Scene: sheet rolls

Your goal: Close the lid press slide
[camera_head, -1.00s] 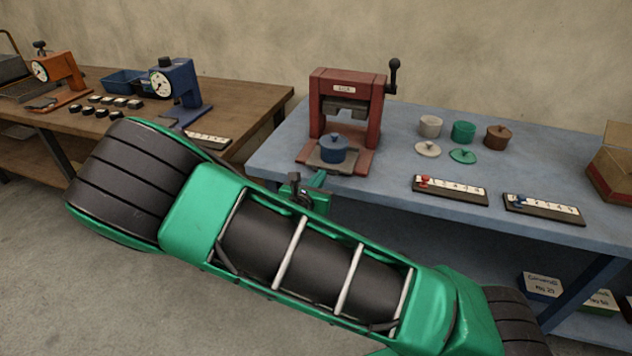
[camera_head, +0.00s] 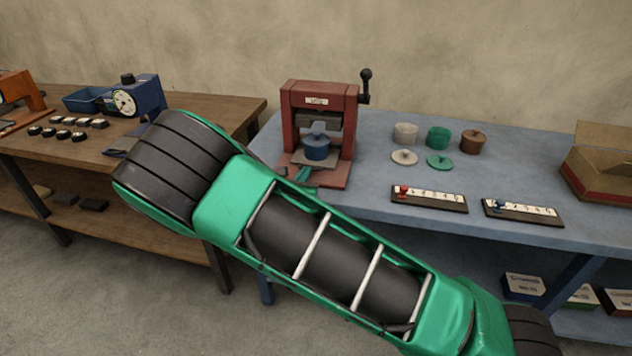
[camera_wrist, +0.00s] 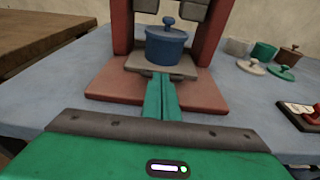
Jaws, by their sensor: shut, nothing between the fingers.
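The red lid press (camera_head: 297,129) stands on the blue table. Its slide (camera_head: 309,158), a grey plate low between the uprights, carries a blue lidded pot (camera_head: 317,149). In the wrist view the slide (camera_wrist: 135,64) sits over the reddish base, with the blue pot (camera_wrist: 167,50) on it, under or near the press head; how far in it is I cannot tell. My gripper (camera_wrist: 160,76) is shut and empty. Its green fingertips are at the slide's front edge, seemingly touching it. In the head view my gripper (camera_head: 305,174) is partly hidden behind my arm.
Right of the press are a grey pot (camera_head: 405,133), a green pot (camera_head: 438,137), a brown lidded pot (camera_head: 473,141) and two loose lids. Two numbered strips (camera_head: 429,199) lie at the front edge. A cardboard box (camera_head: 600,170) stands far right.

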